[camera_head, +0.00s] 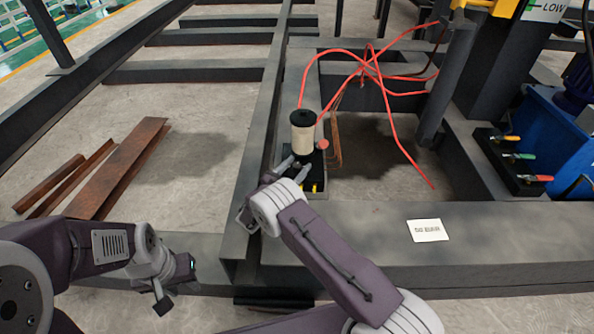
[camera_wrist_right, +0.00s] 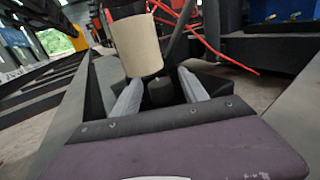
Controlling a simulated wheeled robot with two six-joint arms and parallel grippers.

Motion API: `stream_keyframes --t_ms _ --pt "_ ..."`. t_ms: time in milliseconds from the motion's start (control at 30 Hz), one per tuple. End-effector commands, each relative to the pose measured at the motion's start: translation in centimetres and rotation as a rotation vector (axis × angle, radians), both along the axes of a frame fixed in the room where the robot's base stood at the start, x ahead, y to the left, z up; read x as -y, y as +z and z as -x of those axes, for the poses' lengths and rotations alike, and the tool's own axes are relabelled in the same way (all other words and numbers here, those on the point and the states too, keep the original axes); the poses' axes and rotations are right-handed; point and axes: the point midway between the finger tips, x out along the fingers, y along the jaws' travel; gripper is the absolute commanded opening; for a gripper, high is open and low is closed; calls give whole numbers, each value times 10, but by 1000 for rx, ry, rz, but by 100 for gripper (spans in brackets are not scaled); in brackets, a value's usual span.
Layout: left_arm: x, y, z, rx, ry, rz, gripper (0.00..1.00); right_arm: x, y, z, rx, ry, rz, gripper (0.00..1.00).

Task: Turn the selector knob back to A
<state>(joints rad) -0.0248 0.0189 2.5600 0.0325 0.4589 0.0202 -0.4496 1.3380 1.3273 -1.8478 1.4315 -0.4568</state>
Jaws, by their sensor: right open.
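A black control box (camera_head: 318,165) sits on the grey beam, partly hidden behind my right gripper (camera_head: 291,168). In the right wrist view my right gripper (camera_wrist_right: 161,90) is open, with its pale fingers spread on either side of a small dark knob-like part (camera_wrist_right: 160,93), which looks like the selector knob. I cannot tell whether the fingers touch it. No pointer and no letter A can be read. My left gripper (camera_head: 176,285) hangs over the beam at the lower left, away from the box; its jaw opening is unclear.
A beige spool with a black top (camera_head: 303,137) stands right behind the fingers, also large in the right wrist view (camera_wrist_right: 136,46). Red hoses (camera_head: 365,70) loop behind. Rusty bars (camera_head: 115,170) lie left. A white label (camera_head: 427,230) and colored-handled valves (camera_head: 520,155) are right.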

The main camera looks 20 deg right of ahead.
Motion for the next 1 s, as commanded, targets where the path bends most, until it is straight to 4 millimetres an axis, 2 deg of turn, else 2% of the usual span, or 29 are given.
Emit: stream_keyframes --t_ms 200,300,400,667,1000 --pt "0 1 0 0 0 0 36 1 1 -1 0 0 0 52" --pt "0 1 0 0 0 0 36 1 1 0 0 0 0 24" --pt "0 1 0 0 0 0 36 1 1 0 -1 0 -1 0" --pt "0 9 0 0 0 0 36 1 3 0 -3 22 0 0" --pt "0 56 0 0 0 0 36 2 7 1 -9 226 0 0"
